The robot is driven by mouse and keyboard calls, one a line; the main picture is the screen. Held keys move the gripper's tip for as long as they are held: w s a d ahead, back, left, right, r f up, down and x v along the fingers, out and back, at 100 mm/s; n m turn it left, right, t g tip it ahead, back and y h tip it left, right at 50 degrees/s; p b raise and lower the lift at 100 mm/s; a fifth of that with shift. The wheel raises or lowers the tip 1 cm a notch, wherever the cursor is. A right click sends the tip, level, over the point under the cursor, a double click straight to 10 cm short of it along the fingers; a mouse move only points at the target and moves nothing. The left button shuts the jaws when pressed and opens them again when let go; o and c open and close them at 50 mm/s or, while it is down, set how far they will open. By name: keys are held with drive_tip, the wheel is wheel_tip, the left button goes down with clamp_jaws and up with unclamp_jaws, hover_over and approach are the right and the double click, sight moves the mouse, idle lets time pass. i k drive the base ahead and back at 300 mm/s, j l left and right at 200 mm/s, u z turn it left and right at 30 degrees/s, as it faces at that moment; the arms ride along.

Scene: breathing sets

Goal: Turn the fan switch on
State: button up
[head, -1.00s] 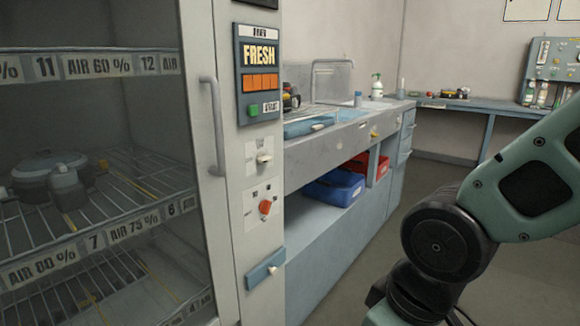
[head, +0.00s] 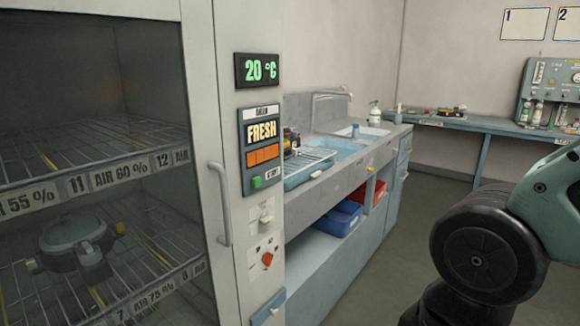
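A tall grey cabinet has a narrow control strip to the right of its glass door. On the strip, a small white switch (head: 265,216) sits on a pale plate. Below it is a red knob (head: 267,259) on another pale plate. Their labels are too small to read, so I cannot tell which one is the fan switch or how it is set. My gripper is out of view; only part of my arm shows at the right, apart from the strip.
Above the switches are a green "20 °C" display (head: 257,70) and a "FRESH" panel (head: 261,132). A vertical door handle (head: 221,203) stands to their left. A grey counter (head: 335,185) with blue and red bins runs behind. Floor shows between counter and arm.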

sight(266, 219)
drive_tip(key=u, duration=1.4)
drive_tip(key=z, duration=0.85)
drive_tip(key=u, duration=0.3)
drive_tip(key=i+l+u, duration=0.25)
drive_tip(key=l+u, duration=0.2)
drive_tip(key=i+l+u, duration=0.1)
drive_tip(key=l+u, duration=0.15)
drive_tip(key=l, duration=0.1)
